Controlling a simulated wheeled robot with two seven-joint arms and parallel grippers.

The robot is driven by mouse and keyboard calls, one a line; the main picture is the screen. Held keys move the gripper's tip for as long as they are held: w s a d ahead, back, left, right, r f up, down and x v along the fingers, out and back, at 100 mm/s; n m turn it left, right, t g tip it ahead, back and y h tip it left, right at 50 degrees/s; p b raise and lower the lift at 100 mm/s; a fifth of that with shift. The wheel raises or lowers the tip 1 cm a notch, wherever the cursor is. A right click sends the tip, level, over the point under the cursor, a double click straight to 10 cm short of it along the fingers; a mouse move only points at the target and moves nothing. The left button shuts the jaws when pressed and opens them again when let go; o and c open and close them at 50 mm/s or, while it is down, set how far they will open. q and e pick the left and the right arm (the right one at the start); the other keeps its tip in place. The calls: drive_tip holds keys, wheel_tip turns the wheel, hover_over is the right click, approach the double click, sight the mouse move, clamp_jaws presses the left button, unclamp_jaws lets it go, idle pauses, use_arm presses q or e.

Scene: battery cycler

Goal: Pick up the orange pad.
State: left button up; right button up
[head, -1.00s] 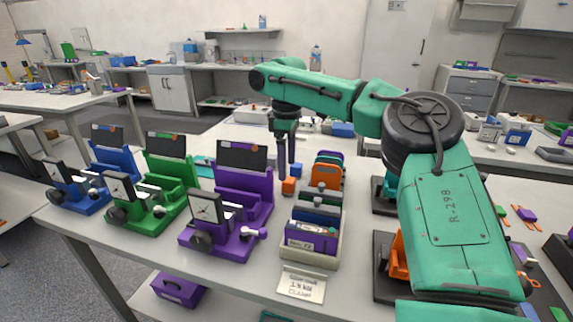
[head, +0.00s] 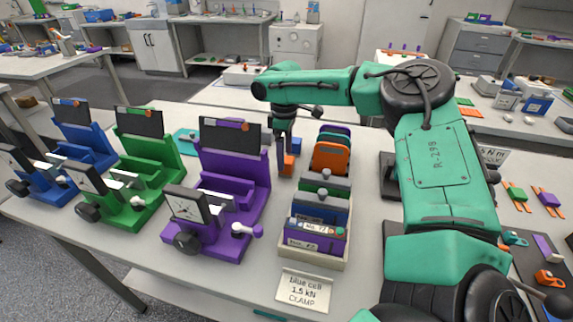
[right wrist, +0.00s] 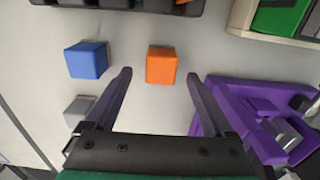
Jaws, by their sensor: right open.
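The orange pad is a small orange block (right wrist: 161,65) lying on the pale bench. In the right wrist view it sits between and slightly beyond the fingertips of my right gripper (right wrist: 159,77). The gripper is open and a gap shows on both sides of the pad. In the head view my right gripper (head: 281,158) points down from above, and the pad (head: 288,166) shows partly hidden by its fingers. I cannot tell the exact fingertip height above the bench. My left gripper is not in view.
A blue block (right wrist: 87,60) and a grey block (right wrist: 78,109) lie left of the pad in the wrist view. A purple fixture (right wrist: 237,91) is close by my right-hand finger. A pale rack (head: 312,263) of coloured plates stands nearby. Green (head: 155,166) and blue fixtures (head: 82,147) stand further left.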

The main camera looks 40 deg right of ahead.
drive_tip(key=shift+s+f, duration=0.1)
drive_tip(key=shift+f, duration=1.2)
drive_tip(key=shift+r, duration=0.1)
clamp_jaws()
wheel_tip(320, 180, up, 10)
drive_tip(key=shift+b, duration=0.35)
